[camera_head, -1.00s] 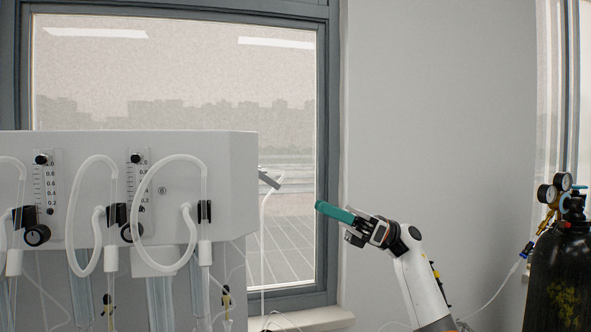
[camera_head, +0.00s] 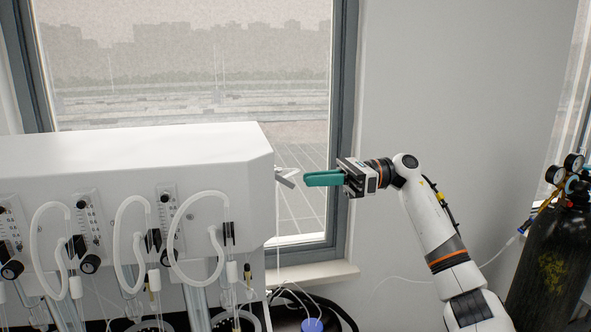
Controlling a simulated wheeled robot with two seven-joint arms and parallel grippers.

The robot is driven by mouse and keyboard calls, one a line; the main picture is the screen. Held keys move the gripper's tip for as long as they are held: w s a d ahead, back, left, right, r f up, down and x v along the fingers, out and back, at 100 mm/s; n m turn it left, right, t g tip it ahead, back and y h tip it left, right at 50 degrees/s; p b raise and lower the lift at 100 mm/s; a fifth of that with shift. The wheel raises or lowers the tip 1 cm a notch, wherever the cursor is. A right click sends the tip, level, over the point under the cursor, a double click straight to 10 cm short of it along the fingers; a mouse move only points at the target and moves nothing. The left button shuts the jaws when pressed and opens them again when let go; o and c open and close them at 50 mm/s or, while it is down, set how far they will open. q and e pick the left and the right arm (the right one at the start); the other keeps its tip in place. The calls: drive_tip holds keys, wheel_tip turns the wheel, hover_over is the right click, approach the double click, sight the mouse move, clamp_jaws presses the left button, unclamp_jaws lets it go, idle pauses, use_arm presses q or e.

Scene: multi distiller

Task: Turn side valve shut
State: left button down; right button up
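The side valve (camera_head: 286,176) is a small grey lever-like part on the right end of the white distiller housing (camera_head: 140,165). A thin tube hangs down from it. My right gripper (camera_head: 306,179) has teal fingers and points left at the valve, with its fingertips just right of it. Whether the tips touch the valve cannot be told. The two fingers look close together, and the gap between them is not clear. My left gripper is not in view.
Clear looped hoses and flow meters (camera_head: 168,200) line the housing's front. A black gas cylinder (camera_head: 545,265) with gauges stands at the right. A window (camera_head: 200,80) and its sill lie behind. Dark tubing and a blue round object (camera_head: 312,325) sit below.

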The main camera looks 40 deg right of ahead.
sight(282, 179)
drive_tip(key=p+x, duration=0.1)
drive_tip(key=x, duration=0.4)
drive_tip(key=shift+p, duration=0.35)
drive_tip(key=shift+d, duration=0.1)
clamp_jaws()
